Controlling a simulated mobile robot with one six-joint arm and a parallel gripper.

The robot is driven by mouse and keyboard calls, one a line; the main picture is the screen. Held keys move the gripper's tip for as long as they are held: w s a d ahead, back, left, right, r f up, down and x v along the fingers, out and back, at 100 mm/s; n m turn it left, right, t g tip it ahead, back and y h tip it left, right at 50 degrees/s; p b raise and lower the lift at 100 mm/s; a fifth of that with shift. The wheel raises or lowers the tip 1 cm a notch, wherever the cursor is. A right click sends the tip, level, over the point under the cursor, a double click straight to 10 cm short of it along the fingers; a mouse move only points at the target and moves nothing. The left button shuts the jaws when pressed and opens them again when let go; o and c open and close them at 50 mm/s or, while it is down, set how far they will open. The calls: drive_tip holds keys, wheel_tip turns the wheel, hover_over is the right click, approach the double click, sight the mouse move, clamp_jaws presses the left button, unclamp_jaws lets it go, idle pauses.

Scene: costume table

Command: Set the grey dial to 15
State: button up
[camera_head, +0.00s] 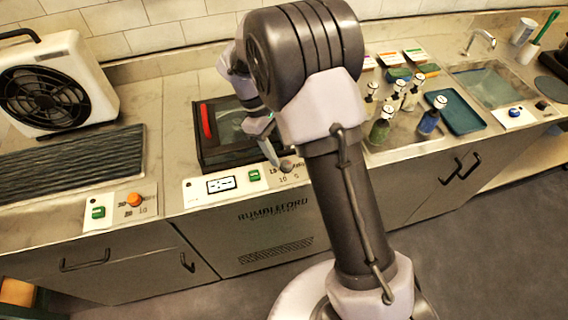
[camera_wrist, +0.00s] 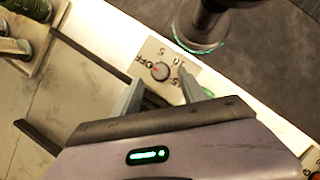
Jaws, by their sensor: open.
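The grey dial (camera_wrist: 160,71) is a round knob on a pale printed panel, near the middle of the wrist view. It also shows in the head view (camera_head: 287,166) at the front edge of the counter. The label OFF lies to its left in the wrist view, with 5 above and 10 to the right. A small reddish mark shows on the dial's OFF side, but its exact setting is hard to read. My gripper (camera_wrist: 161,82) is open and empty, with a finger on either side of the dial. In the head view my gripper (camera_head: 268,150) is partly hidden by my arm.
Behind is a dark machine with a red handle (camera_head: 207,121). An orange knob (camera_head: 134,199) is further left. Several bottles stand right of my arm, near a blue tray (camera_head: 456,112).

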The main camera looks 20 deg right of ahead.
sight(286, 163)
drive_tip(key=b+x, duration=0.1)
drive_tip(key=x, duration=0.3)
drive_tip(key=shift+c, duration=0.2)
clamp_jaws()
